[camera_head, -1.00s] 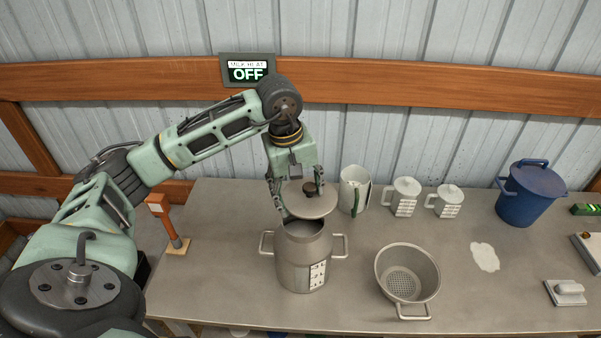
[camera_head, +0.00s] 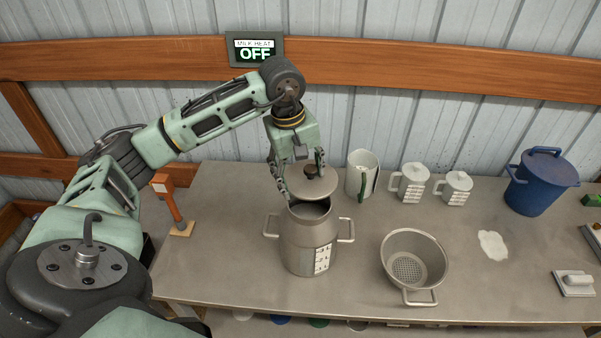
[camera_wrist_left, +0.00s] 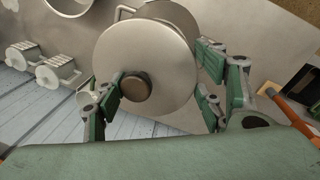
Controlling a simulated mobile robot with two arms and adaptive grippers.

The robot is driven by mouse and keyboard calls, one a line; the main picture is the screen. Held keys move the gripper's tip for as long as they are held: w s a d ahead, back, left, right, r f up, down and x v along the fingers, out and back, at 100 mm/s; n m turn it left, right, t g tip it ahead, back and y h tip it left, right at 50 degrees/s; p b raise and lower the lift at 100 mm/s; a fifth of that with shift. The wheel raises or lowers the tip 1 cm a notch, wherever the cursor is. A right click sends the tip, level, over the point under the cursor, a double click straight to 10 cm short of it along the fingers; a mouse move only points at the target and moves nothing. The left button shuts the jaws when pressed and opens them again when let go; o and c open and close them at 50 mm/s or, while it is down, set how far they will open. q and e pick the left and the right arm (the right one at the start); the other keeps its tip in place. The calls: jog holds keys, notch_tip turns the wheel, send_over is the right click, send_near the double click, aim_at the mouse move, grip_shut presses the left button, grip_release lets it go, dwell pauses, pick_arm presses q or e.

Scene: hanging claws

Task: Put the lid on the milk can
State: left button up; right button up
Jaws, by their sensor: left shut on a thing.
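The grey metal milk can (camera_head: 308,250) stands upright on the table, with two side handles and a printed label. Its dark open mouth shows from above. The round grey lid (camera_head: 322,190), with a dark knob, is tilted behind and above the mouth, overlapping its back edge in the head view. My left gripper (camera_head: 300,174) is shut on the lid, with a finger beside the knob and others at the rim. In the left wrist view the lid (camera_wrist_left: 150,55) sits between the fingers and hides most of the can. Whether lid and can touch is unclear. My right gripper is out of view.
A metal strainer (camera_head: 433,262) stands to the can's right. A white jug (camera_head: 358,172), two white measuring cups (camera_head: 411,183) and a blue lidded bucket (camera_head: 545,188) stand behind. An orange-handled tool (camera_head: 170,200) stands at left. The table (camera_head: 230,280) is clear in front of the can.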

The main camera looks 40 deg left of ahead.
aim_at(299, 181)
pick_arm(q)
notch_tip(299, 181, down, 4)
jog(key=b, duration=0.3)
notch_tip(299, 181, down, 2)
jog(key=shift+b, duration=0.95)
jog(key=shift+f, duration=0.1)
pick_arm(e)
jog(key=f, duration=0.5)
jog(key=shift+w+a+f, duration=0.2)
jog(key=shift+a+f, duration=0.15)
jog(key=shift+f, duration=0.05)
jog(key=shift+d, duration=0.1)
pick_arm(q)
jog(key=shift+b, duration=0.5)
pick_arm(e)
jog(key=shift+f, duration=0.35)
pick_arm(q)
jog(key=shift+f+b, duration=0.75)
jog(key=shift+f, duration=0.1)
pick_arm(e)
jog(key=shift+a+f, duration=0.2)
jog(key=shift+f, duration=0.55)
